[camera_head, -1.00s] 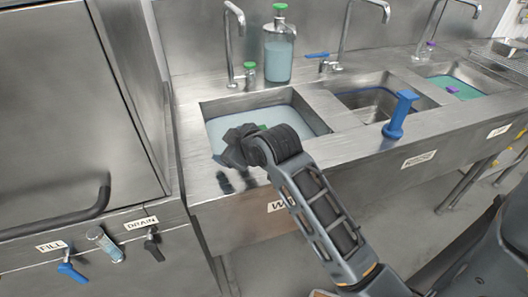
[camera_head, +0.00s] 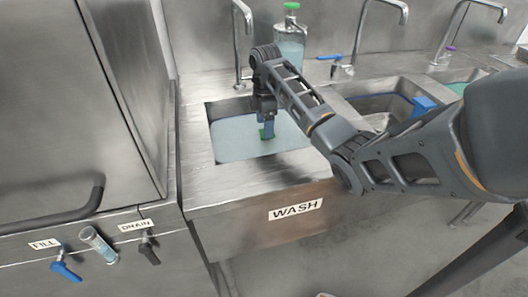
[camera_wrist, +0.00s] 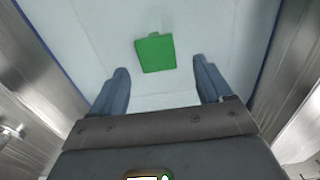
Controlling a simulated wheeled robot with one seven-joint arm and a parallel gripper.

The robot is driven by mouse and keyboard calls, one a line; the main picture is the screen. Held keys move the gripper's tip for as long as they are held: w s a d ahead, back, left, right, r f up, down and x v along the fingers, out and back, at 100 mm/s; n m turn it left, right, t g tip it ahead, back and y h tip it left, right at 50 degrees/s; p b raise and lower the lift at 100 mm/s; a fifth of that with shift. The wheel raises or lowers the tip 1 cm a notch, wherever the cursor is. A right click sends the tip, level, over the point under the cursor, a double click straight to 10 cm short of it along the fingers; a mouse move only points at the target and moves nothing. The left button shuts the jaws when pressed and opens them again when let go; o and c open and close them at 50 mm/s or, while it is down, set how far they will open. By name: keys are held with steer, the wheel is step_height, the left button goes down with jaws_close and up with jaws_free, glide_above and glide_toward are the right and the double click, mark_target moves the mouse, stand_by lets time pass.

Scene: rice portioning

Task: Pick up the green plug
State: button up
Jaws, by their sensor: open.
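The green plug (camera_head: 266,134) is in the left sink basin, the one labelled WASH, and is partly hidden by my gripper in the head view. In the wrist view the green plug (camera_wrist: 155,53) shows as a green block against the pale basin. It lies beyond the fingertips, between their lines. My gripper (camera_head: 268,128) points down over the basin. In the wrist view my gripper (camera_wrist: 160,75) is open, with nothing between its two fingers. I cannot tell how high the fingertips are above the plug.
A blue object (camera_head: 424,104) is by the middle basin, partly behind my arm. FILL (camera_head: 66,270) and DRAIN (camera_head: 149,252) valves are at left.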

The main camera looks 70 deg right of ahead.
mark_target(267, 148)
steer(key=shift+s+d+f+p, duration=0.1)
steer(key=shift+d+f+p, duration=0.05)
steer(key=shift+f, duration=1.15)
steer(key=shift+s+d+f+p, duration=0.1)
steer(key=shift+d+f+p, duration=0.05)
steer(key=shift+f, duration=1.15)
steer(key=shift+s+d+f+p, duration=0.1)
steer(key=shift+d+f+p, duration=0.05)
steer(key=shift+f, duration=1.15)
steer(key=shift+c, duration=0.4)
jaws_close()
steer(key=shift+r, duration=0.1)
